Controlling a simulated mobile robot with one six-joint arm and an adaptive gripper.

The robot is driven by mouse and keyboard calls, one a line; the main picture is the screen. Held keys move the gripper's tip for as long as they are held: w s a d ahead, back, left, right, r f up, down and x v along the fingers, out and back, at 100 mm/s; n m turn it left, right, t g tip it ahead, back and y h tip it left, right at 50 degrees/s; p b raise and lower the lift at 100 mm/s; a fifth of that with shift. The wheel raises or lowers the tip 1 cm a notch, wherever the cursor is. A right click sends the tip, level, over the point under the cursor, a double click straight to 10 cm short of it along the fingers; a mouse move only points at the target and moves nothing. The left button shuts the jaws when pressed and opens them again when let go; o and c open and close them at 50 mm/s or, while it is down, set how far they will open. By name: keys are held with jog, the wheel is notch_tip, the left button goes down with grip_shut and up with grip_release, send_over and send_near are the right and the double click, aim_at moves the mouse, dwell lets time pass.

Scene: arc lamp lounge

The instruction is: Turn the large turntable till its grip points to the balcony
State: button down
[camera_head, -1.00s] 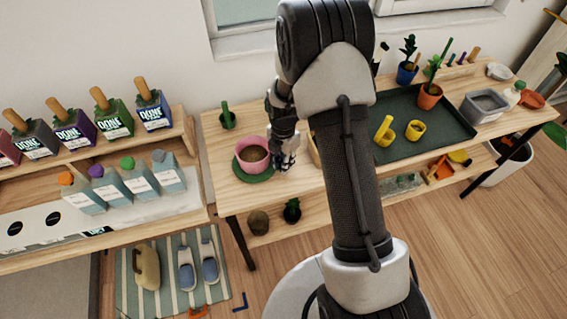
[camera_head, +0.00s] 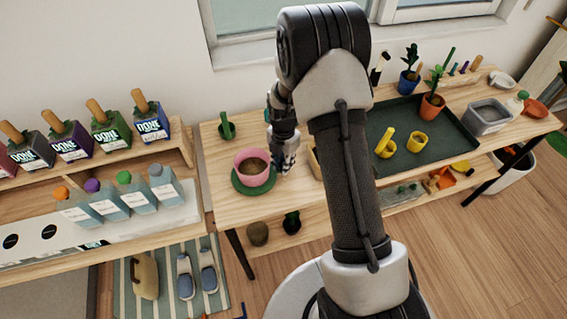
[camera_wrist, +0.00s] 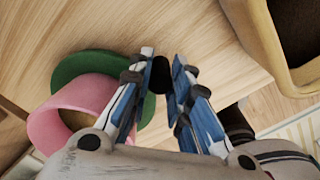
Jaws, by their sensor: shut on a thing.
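The large turntable is a green disc (camera_head: 240,186) on the wooden bench, and a pink pot (camera_head: 243,175) filled with brown soil stands on it. The wrist view also shows the disc (camera_wrist: 70,68) and the pot (camera_wrist: 45,130). My gripper (camera_head: 287,168) is low at the right side of the disc. In the wrist view my gripper (camera_wrist: 162,62) has its fingers shut on a dark rounded knob (camera_wrist: 160,76), which seems to be the turntable's grip. The knob's join to the disc is hidden by a finger. I cannot make out a balcony.
A green tray (camera_head: 450,140) with yellow pots lies to the right on the bench (camera_head: 226,208), beyond my arm. A small green cactus (camera_head: 226,127) stands behind the pink pot. A shelf with bottles (camera_head: 165,185) stands at left. Bare wood lies around the disc.

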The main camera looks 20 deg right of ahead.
jog(key=shift+w+r, duration=0.1)
jog(key=shift+w, duration=0.35)
dwell(0.4)
jog(key=c, duration=1.7)
grip_release()
jog(key=shift+s, duration=0.1)
notch_tip(320, 180, up, 12)
jog(key=shift+f, duration=0.1)
